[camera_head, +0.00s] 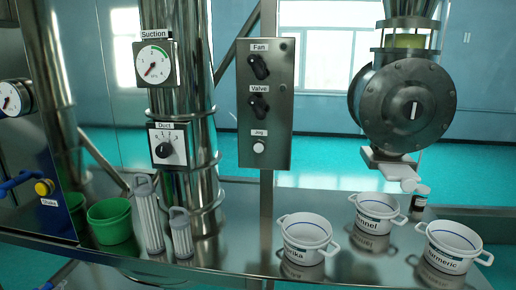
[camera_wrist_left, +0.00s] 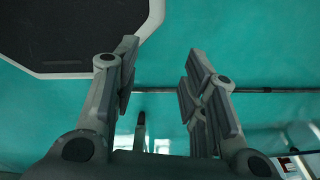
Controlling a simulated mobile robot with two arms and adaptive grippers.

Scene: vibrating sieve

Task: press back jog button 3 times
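A grey upright control panel (camera_head: 265,110) stands at the middle of the head view. Near its bottom, under a label reading Jog, is a small round white jog button (camera_head: 259,148). Whether it is pressed in cannot be told. My left gripper (camera_wrist_left: 162,55) shows only in the left wrist view, with its two fingers spread apart and nothing between them. The button is not in that view. Neither gripper shows in the head view, and my right gripper is in no view.
Above the button are the Valve knob (camera_head: 259,106) and Fan knob (camera_head: 259,67). White labelled pots (camera_head: 305,240), filter cartridges (camera_head: 149,215) and green bowls (camera_head: 110,220) stand on the metal shelf. A steel duct (camera_head: 200,110) is left of the panel, a round housing (camera_head: 405,107) right.

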